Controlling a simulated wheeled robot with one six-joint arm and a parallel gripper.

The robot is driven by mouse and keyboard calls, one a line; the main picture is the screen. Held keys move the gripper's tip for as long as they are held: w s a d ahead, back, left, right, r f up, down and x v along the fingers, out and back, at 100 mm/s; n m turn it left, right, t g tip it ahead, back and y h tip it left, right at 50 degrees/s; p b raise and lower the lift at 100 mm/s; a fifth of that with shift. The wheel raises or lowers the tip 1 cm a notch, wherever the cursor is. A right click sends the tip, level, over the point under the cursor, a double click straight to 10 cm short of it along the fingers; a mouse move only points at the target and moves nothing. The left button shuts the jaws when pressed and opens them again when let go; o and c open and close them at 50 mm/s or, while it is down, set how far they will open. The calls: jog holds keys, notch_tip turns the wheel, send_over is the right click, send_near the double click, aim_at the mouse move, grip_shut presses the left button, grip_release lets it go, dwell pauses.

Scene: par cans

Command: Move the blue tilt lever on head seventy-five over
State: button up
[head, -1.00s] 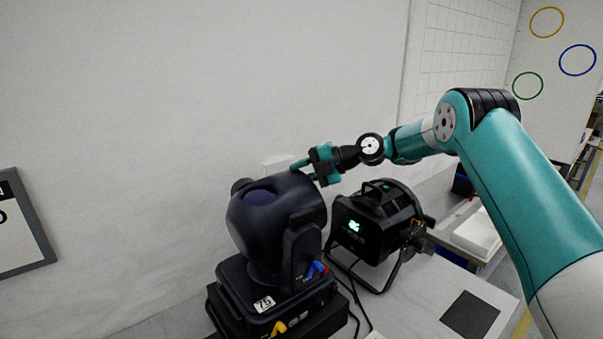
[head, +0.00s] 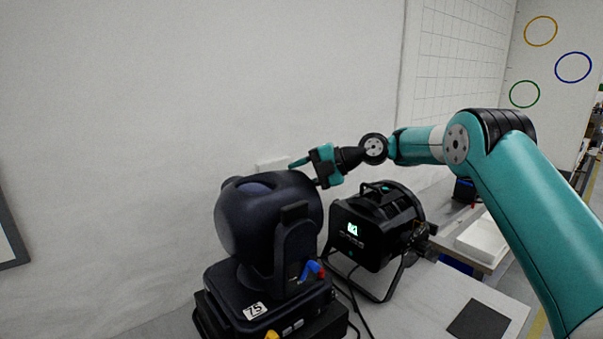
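The black moving head labelled 75 (head: 258,235) stands at the lower middle in the head view, its rounded top tilted. Its blue tilt lever (head: 313,266) sits low on the right side of the yoke, with a small red part (head: 322,271) beside it. A yellow lever (head: 271,335) shows at the base, cut by the lower picture edge. My gripper (head: 304,173) is at the upper right of the head, well above the blue lever in the picture and apart from it. Its fingers look spread, with nothing between them.
A second black lamp (head: 374,228) with a lit display stands on the table (head: 420,305) just right of the head. Dark cables run between them. A dark square (head: 478,320) lies on the table at right. A white wall is behind; a white tray (head: 482,240) lies further right.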

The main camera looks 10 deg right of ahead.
jog(key=shift+o, duration=0.9)
jog(key=shift+f, duration=0.2)
jog(key=shift+a+r, duration=0.1)
jog(key=shift+r, duration=0.05)
jog(key=shift+r, duration=0.1)
jog(key=p+v, duration=0.6)
jog(key=v, duration=1.1)
